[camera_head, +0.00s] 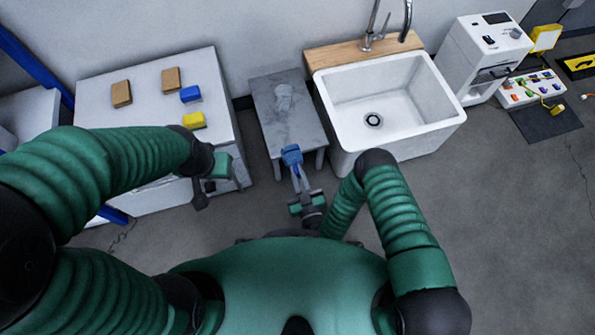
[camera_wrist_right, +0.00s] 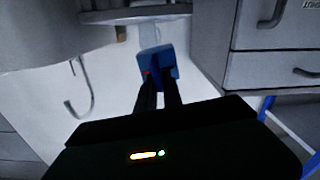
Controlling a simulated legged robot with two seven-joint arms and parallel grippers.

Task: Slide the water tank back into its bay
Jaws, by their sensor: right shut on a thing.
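My right gripper (camera_head: 293,165) is low in front of the small grey table, with its fingers shut on a blue block-like thing (camera_head: 291,154). In the right wrist view the blue thing (camera_wrist_right: 158,63) sits at the tips of the dark fingers (camera_wrist_right: 158,88), with a small red spot beside it. I cannot tell whether it is part of the water tank. No water tank or bay can be made out with certainty. A white machine (camera_head: 470,62) stands at the right, beyond the sink. My left gripper (camera_head: 202,196) hangs by the white cabinet's front, its fingers unclear.
The white cabinet (camera_head: 150,76) holds two brown blocks, a blue block (camera_head: 190,93) and a yellow block (camera_head: 194,120). A pale smear or clear item (camera_head: 284,97) shows on the grey table (camera_head: 270,120). A white sink (camera_head: 440,105) stands right of it.

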